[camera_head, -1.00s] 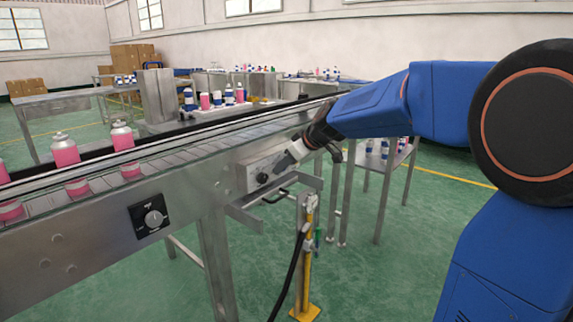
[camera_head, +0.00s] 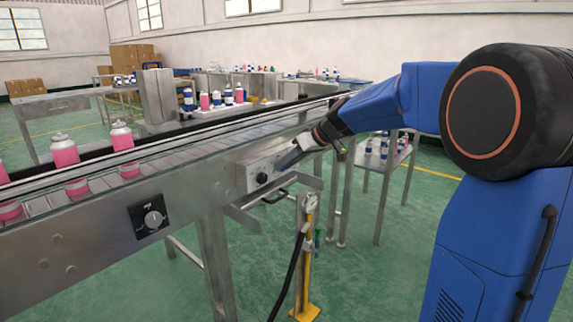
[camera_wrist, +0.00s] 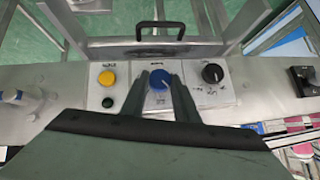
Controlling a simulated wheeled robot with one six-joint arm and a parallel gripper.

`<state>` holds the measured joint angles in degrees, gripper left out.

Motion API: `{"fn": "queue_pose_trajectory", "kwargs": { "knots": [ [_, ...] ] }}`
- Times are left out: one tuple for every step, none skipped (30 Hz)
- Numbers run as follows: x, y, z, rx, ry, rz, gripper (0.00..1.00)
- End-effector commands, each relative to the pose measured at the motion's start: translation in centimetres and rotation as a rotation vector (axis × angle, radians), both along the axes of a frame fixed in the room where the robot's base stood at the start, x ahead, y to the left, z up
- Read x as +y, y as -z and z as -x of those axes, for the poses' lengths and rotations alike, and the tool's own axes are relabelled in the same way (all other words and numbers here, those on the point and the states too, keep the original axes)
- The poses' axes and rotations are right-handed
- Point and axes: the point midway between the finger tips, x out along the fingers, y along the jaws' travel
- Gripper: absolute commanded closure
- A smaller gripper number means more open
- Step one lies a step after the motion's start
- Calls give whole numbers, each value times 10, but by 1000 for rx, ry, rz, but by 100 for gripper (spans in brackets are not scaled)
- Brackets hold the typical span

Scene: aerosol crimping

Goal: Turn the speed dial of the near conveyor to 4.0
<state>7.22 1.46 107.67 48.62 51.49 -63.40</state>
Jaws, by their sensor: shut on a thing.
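A control box (camera_head: 242,178) is fixed to the side of the near conveyor (camera_head: 95,218). In the wrist view a blue knob (camera_wrist: 159,79) with a pale pointer mark sits in the middle of its panel. My gripper (camera_wrist: 160,84) is shut on this blue knob, one finger on each side. In the head view my gripper (camera_head: 288,160) is at the box front and hides the blue knob. A black dial (camera_wrist: 212,73) with a scale is to its right in the wrist view. Another dial (camera_head: 153,219) is on a black plate further left along the conveyor. The scale numbers are too small to read.
A yellow button (camera_wrist: 107,78) and a dark green button (camera_wrist: 107,102) are left of the blue knob. A black handle (camera_wrist: 160,25) sticks out beyond the panel. Pink cans (camera_head: 64,151) stand on the conveyor. A yellow post (camera_head: 307,250) with a black hose stands below the box.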

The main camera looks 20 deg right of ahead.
Motion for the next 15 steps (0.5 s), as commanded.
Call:
{"fn": "queue_pose_trajectory", "kwargs": {
  "knots": [
    [-3, 1, -2, 28, 3, -36, 95],
    [-3, 1, -2, 43, 3, -58, 95],
    [-4, 1, -3, 65, 4, -90, 95],
    [-4, 2, -3, 83, 3, -113, 95],
    [-5, 2, -3, 99, 3, -136, 95],
    [-5, 2, -3, 122, 3, -167, 95],
    [-5, 2, -3, 139, 3, -190, 95],
    [-5, 3, -4, 156, 3, -214, 95],
    [-6, 3, -4, 179, 3, -244, 95],
    [-6, 3, -5, 194, 3, -268, 95],
    [-7, 3, -4, 211, 2, -290, 95],
    [-7, 4, -5, 235, 2, -322, 95],
    [-7, 4, -5, 251, 3, -344, 95],
    [-8, 4, -5, 268, 2, -367, 95],
    [-8, 5, -5, 290, 2, -398, 95]
  ]
}}
